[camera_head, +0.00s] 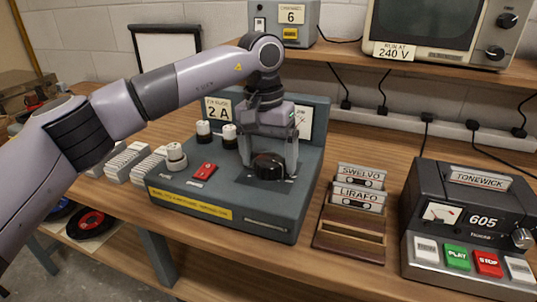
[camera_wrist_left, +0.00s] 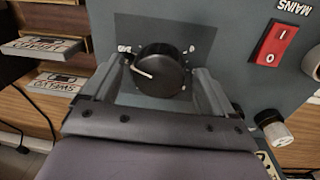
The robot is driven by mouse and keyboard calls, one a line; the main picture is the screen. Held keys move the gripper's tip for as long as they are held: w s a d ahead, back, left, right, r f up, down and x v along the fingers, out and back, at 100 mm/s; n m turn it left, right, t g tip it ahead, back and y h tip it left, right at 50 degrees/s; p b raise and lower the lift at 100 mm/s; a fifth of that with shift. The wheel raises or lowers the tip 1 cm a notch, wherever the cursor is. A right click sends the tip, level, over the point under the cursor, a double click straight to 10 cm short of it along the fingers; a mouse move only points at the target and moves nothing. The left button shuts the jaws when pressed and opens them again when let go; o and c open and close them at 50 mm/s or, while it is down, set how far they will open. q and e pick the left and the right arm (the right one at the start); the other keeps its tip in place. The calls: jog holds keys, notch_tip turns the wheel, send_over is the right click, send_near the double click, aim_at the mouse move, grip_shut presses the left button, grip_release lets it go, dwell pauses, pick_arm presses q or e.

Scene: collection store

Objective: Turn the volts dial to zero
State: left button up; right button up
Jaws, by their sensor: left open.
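A black round dial (camera_head: 268,166) sits on a dark plate on the sloping top of the grey-blue console (camera_head: 285,226). In the left wrist view the dial (camera_wrist_left: 160,73) has a white pointer line running from its middle toward the left edge of that view. Small marks ring it, too small to read. My left gripper (camera_head: 268,170) points down over the dial, open, with one finger on each side. In the left wrist view a gap shows between the dial and each finger. My right gripper is not in view.
A red mains switch (camera_head: 204,172) and several white-topped posts (camera_head: 204,131) stand left of the dial. A wooden cassette rack (camera_head: 350,235) and a tape recorder (camera_head: 470,215) stand to the right. A shelf with a screen (camera_head: 440,25) is behind.

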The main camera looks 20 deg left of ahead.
pick_arm(q)
jog(key=c, duration=1.1)
jog(key=shift+o, duration=0.2)
